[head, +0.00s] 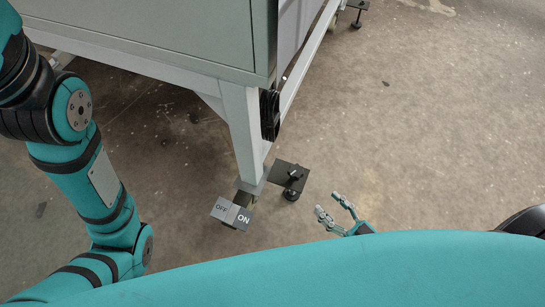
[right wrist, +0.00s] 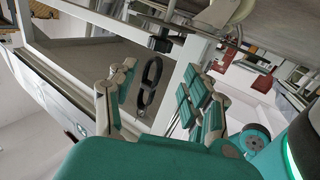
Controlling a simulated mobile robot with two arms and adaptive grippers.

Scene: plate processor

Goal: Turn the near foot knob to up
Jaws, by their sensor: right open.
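The near foot knob (head: 293,174) is a small black knob on a dark square plate beside the near leg of the grey machine, above a round black foot pad. Its exact setting is too small to read. My right gripper (head: 329,205) is open and empty, to the right of and a little below the knob in the head view, apart from it. In the right wrist view the two fingers of the right gripper (right wrist: 157,80) stand wide apart, with a black loop-shaped part (right wrist: 150,86) showing between them. My left arm shows at the left, but its gripper is out of view.
A grey OFF/ON block (head: 231,213) sits at the base of the near leg (head: 243,130). A black part (head: 270,115) is fixed on the frame above. Another foot (head: 357,13) is far back. The floor (head: 440,130) to the right is clear.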

